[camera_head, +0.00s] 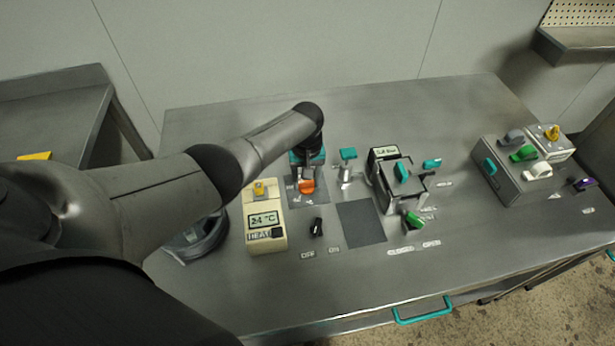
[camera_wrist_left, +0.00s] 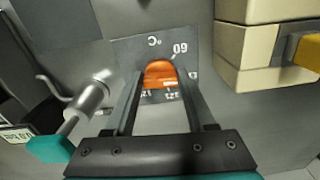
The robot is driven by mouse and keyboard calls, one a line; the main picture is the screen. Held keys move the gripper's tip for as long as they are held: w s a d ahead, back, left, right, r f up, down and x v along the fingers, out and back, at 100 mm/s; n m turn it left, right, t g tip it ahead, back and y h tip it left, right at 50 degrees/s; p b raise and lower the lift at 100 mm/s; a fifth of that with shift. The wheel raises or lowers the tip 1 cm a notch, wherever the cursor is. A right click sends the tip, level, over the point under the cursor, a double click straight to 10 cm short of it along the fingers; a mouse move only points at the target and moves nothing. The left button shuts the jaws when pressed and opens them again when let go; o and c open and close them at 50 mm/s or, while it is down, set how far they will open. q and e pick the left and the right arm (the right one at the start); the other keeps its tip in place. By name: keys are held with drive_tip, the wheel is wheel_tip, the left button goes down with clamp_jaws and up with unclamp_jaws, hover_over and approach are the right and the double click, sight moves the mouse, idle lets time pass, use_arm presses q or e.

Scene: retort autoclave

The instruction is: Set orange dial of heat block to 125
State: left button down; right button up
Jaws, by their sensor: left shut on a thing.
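The orange dial (camera_head: 307,187) sits on a dark grey scale plate on the bench, right of the cream heat block (camera_head: 251,203), whose display reads about 24 °C. In the left wrist view, the orange dial (camera_wrist_left: 160,73) is between the two fingers of my left gripper (camera_wrist_left: 161,80), which is shut on it. The scale plate (camera_wrist_left: 128,50) shows "°C" and "60"; the numbers at the near side are partly hidden by the dial and hard to read. In the head view, my left gripper (camera_head: 306,175) comes down over the dial from behind. My right gripper is not in view.
Further right are a grey device (camera_head: 402,185) with teal and green handles and a box of coloured knobs (camera_head: 520,170). The front bench area is clear.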

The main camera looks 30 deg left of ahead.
use_arm(q)
drive_tip(key=m, duration=0.6)
drive_tip(key=shift+a+m, duration=0.2)
drive_tip(key=shift+m, duration=0.1)
drive_tip(key=m, duration=0.6)
drive_tip(key=shift+a, duration=0.2)
drive_tip(key=m, duration=0.6)
drive_tip(key=shift+w+a+m+b, duration=0.1)
drive_tip(key=shift+w+m+b, duration=0.1)
drive_tip(key=shift+m+b, duration=0.1)
drive_tip(key=m+b, duration=0.1)
drive_tip(key=m, duration=0.6)
drive_tip(key=shift+w, duration=0.2)
drive_tip(key=shift+c, duration=1.2)
unclamp_jaws()
drive_tip(key=shift+r, duration=0.1)
